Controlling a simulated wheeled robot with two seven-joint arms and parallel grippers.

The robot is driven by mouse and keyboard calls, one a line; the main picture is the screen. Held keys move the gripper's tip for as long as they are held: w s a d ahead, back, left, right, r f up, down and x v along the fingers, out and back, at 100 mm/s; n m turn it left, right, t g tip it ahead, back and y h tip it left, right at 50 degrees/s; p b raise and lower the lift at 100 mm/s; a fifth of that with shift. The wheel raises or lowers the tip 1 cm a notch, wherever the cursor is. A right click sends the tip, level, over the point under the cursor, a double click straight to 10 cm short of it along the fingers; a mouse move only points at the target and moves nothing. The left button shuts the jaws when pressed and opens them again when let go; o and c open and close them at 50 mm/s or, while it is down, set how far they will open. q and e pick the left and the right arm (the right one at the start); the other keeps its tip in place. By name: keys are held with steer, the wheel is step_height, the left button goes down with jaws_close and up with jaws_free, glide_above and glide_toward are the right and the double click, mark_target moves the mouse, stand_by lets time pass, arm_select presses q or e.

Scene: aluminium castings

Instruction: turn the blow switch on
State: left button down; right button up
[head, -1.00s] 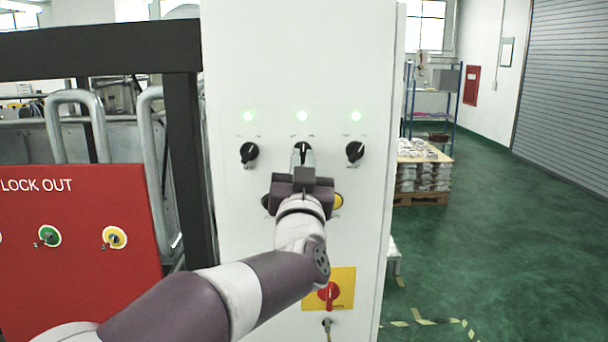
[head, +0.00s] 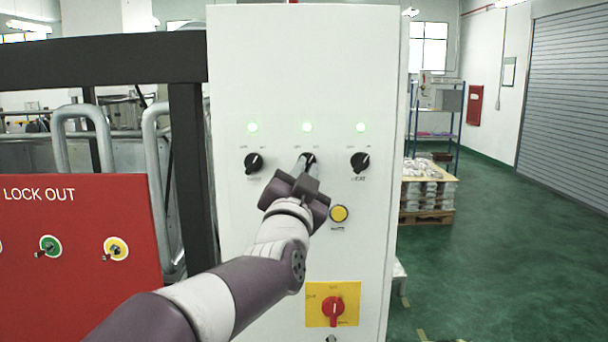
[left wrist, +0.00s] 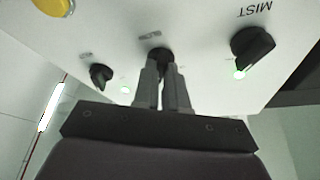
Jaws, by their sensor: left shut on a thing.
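A white control cabinet (head: 300,70) bears a row of three black rotary switches, each with a lit green lamp above it. My left gripper (head: 303,164) is shut on the middle switch (head: 310,158), its wrist rolled and leaning. The middle switch's label is hidden in the head view and unreadable in the left wrist view. There the fingers (left wrist: 163,75) close around the middle switch (left wrist: 156,55). The left switch (head: 254,162) shows as MIST (left wrist: 253,46) in the left wrist view. The right switch (head: 360,162) is labelled HEAT. My right gripper is not in view.
A yellow button (head: 339,213) sits below the switches, and a red rotary switch (head: 333,309) on a yellow plate lower down. A red LOCK OUT board (head: 75,260) and a dark frame stand left. Green floor (head: 500,260) is open to the right.

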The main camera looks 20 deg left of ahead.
arm_select(q)
steer(key=shift+s+r, duration=0.1)
steer(key=shift+r, duration=0.35)
steer(key=c, duration=1.2)
jaws_free()
steer(key=shift+f, duration=0.3)
steer(key=shift+w+f, duration=0.1)
steer(key=shift+w, duration=0.1)
steer(key=b+v, duration=0.6)
steer(key=v, duration=0.6)
steer(key=shift+s+b, duration=0.35)
steer(key=shift+b, duration=0.05)
